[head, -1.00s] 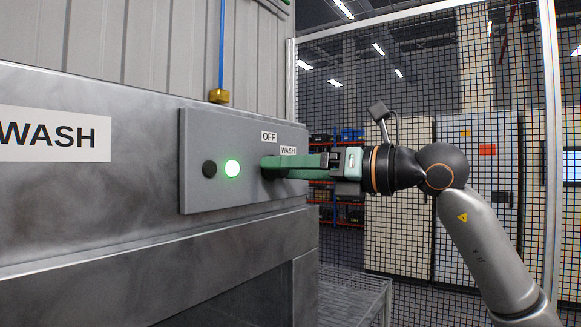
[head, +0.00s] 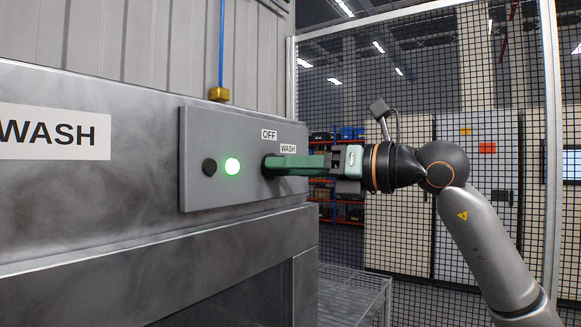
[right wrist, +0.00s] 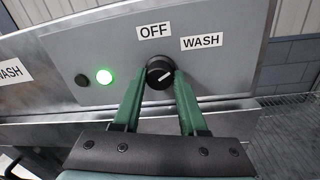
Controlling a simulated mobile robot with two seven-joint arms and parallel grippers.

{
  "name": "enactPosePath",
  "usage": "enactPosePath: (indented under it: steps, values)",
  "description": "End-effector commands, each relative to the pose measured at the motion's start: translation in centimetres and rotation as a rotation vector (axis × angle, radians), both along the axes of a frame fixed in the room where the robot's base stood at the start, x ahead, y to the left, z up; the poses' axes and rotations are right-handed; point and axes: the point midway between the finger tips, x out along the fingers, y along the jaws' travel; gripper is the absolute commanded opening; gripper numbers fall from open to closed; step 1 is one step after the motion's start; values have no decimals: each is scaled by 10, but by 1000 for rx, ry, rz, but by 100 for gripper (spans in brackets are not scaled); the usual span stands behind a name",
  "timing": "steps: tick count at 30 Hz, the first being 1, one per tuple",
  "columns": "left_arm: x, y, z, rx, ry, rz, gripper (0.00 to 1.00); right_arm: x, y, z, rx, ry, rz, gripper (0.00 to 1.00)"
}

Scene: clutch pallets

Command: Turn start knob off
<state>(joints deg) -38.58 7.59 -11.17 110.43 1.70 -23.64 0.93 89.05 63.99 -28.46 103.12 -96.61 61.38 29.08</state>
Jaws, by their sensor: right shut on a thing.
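The black start knob (right wrist: 159,69) sits on the grey control panel (right wrist: 120,62) below the OFF label (right wrist: 154,31), with the WASH label (right wrist: 201,41) to its upper right. In the right wrist view its white mark slants up to the right, toward WASH. My right gripper (head: 275,163) is shut on the knob, with one green finger on each side of it. In the head view the fingers mostly hide the knob. My left gripper is not in view.
A green light (head: 232,167) glows on the panel, beside a black button (head: 209,168). The panel is on a metal machine with a large WASH sign (head: 50,133). A mesh fence (head: 420,80) stands behind my right arm. A wire rack (head: 350,295) is below.

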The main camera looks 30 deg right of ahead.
Motion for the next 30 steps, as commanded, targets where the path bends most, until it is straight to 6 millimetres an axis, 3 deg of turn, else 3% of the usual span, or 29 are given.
enactPosePath:
  steps: [11, 30]
  values:
    - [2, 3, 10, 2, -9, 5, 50, 0, 0, 2, -121, -49, 1, 0]
    - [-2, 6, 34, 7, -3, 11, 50, 0, 0, 3, -654, -270, 1, 0]
